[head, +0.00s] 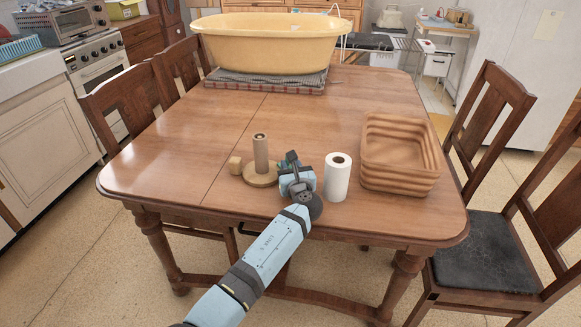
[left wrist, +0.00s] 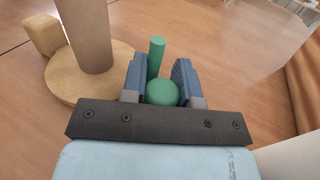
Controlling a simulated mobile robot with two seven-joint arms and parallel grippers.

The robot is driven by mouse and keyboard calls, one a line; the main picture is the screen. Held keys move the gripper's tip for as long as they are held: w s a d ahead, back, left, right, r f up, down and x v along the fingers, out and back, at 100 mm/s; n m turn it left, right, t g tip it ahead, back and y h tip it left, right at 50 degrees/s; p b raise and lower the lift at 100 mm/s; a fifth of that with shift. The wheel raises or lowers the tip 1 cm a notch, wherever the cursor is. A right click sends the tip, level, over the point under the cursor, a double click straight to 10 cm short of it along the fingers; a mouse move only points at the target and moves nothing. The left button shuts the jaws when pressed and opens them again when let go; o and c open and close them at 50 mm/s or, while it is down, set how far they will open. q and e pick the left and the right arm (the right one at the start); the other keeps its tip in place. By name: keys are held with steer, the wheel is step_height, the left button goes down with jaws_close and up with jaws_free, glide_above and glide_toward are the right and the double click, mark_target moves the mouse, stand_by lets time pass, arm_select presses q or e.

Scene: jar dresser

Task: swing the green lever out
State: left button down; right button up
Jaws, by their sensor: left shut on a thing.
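The green lever shows in the left wrist view as an upright green rod (left wrist: 157,58) with a round green knob (left wrist: 162,93) nearer the camera. My left gripper (left wrist: 160,72) has its two blue-grey fingers on either side of the knob and is shut on it. In the head view my left gripper (head: 295,180) is low over the table's near side and hides most of the lever. A round wooden base (head: 262,180) with an upright tan tube (head: 261,153) stands just left of the lever. How the lever joins it is hidden. My right gripper is not in view.
A white paper roll (head: 338,178) stands close right of my left gripper. A woven basket (head: 400,180) is farther right, and a small wooden block (head: 235,165) is left of the base. A yellow tub (head: 270,45) stands at the back. The middle of the table (head: 290,115) is clear.

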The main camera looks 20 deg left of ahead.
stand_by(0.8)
arm_select(q)
steer(key=c, duration=0.8)
jaws_free()
steer(key=shift+c, duration=0.2)
step_height(320, 180, up, 20)
steer(key=p, duration=0.5)
steer(key=shift+p, duration=0.35)
steer(key=shift+c, duration=0.2)
